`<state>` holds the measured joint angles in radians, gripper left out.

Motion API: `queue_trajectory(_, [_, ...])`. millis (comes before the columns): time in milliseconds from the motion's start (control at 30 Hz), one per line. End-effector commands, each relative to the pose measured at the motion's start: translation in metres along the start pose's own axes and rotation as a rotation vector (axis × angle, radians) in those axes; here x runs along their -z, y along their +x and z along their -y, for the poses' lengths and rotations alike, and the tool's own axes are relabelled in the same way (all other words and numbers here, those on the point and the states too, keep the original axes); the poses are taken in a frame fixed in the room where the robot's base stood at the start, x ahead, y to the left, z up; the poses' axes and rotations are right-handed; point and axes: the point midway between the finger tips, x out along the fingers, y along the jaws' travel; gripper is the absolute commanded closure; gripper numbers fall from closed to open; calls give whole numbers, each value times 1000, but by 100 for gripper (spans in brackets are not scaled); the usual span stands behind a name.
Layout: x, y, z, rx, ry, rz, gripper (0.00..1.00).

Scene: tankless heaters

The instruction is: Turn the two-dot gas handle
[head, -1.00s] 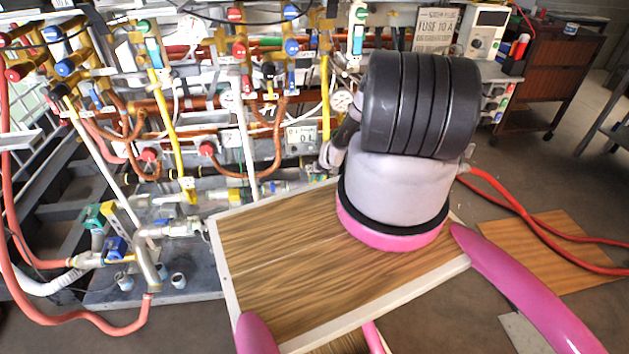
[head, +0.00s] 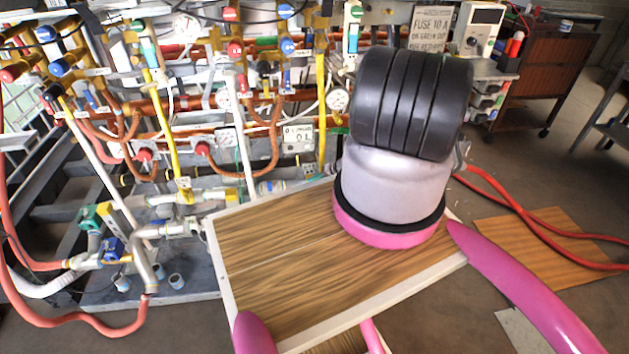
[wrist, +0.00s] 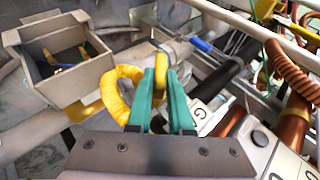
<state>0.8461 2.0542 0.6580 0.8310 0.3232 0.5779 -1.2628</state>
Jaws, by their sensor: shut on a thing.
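In the wrist view my gripper (wrist: 161,72) has two teal fingers close together, with a yellow part (wrist: 160,62) pinched between them. I take this yellow part to be the gas handle, but no dots can be made out on it. A thick yellow curved piece (wrist: 117,92) lies just left of the fingers. In the head view my own arm hides the gripper and what it holds. Several yellow pipes (head: 320,95) with valves stand on the rack there, and their dot marks are too small to read.
In the wrist view an open beige box (wrist: 88,85) is at the left, and a copper coil (wrist: 292,72) and pipes at the right. In the head view the pipe rack fills the left and back. Red hoses (head: 525,218) run across the floor at the right.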

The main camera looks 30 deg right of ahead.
Motion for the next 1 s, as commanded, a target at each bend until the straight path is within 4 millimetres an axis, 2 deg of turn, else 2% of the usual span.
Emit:
queue_trajectory(567, [9,-3,-2,11,1,-21,100])
queue_trajectory(600, [10,-4,-2,11,0,-22,70])
queue_trajectory(667, [10,-4,-2,12,1,-22,51])
queue_trajectory(1000, [8,-4,-1,15,2,-18,51])
